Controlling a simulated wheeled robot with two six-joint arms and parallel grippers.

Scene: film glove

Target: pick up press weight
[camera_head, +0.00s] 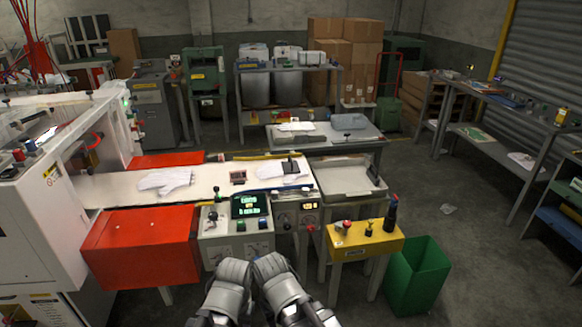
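A dark block with an upright part (291,166), which looks like the press weight, rests on a white glove (268,171) at the right end of the white work surface (215,183). A smaller brown block (238,177) sits on the surface to its left. More white gloves (166,180) lie flat further left. My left gripper (235,270) and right gripper (271,266) are side by side at the bottom centre, in front of the control panel and well apart from the dark block. Their fingers cannot be made out, and nothing shows held in them.
A control panel (248,224) with a green-lit screen stands between me and the surface. A yellow stand (352,240) with knobs and bottles and a green bin (418,272) are on the right. A grey tray table (347,178) adjoins the surface. Floor beyond the bin is mostly clear.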

